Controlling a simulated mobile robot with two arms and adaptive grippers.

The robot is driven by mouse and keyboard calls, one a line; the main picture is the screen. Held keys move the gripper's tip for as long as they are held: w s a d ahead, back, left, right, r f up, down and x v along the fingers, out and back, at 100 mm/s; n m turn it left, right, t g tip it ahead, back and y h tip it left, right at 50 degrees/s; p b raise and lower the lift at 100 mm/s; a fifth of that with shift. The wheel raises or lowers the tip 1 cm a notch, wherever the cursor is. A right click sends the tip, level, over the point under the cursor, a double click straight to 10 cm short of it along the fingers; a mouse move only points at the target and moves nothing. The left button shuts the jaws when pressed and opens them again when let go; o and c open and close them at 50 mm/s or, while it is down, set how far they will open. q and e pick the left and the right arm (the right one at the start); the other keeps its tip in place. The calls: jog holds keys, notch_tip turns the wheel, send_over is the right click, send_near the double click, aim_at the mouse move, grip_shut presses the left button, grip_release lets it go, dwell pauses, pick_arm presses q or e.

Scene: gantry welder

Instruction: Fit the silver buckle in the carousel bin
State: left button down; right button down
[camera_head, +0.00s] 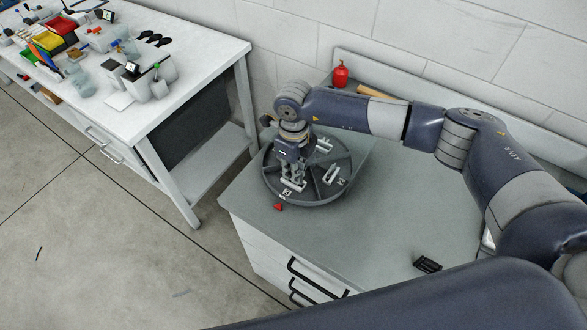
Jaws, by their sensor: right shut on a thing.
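The carousel bin (322,201) is a round dark grey tray with dividers and numbered compartments, on the grey cabinet top. My right gripper (293,180) points down over its front-left compartment, by the label 3. It is shut on a small silver piece, seemingly the silver buckle (295,186), low at the compartment. The fingers partly hide the piece, and I cannot tell whether it touches the floor of the bin. Other silver pieces lie in the back compartment (323,146) and the right compartment (332,175). My left gripper is not in view.
A small red piece (279,207) lies just in front of the carousel. A black part (428,264) lies at the cabinet's front right. A red bottle (341,74) stands behind. A cluttered white table (190,90) is at the left. The cabinet's middle is clear.

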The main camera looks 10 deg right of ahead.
jog(key=shift+f+b, duration=0.85)
jog(key=shift+f, duration=0.2)
jog(key=c, duration=1.6)
grip_release()
jog(key=shift+r, duration=0.1)
notch_tip(320, 180, up, 12)
